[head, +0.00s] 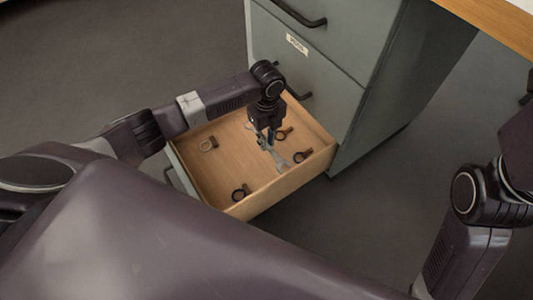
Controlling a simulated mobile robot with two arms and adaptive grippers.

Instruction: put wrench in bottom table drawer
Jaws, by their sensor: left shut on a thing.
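The bottom table drawer (285,190) is pulled open from the grey drawer cabinet (334,95), with a light wooden inside. My left gripper (266,140) points down over the inside of the drawer and is shut on the wrench (276,158). The wrench is grey metal and hangs tilted below the fingers, its lower end near the drawer floor. I cannot tell whether it touches the floor. The gripper covers its upper part. My right arm shows at the right edge, but its gripper is out of view.
The upper drawers are shut, with dark handles (300,15). A wooden tabletop edge (500,30) is at top right.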

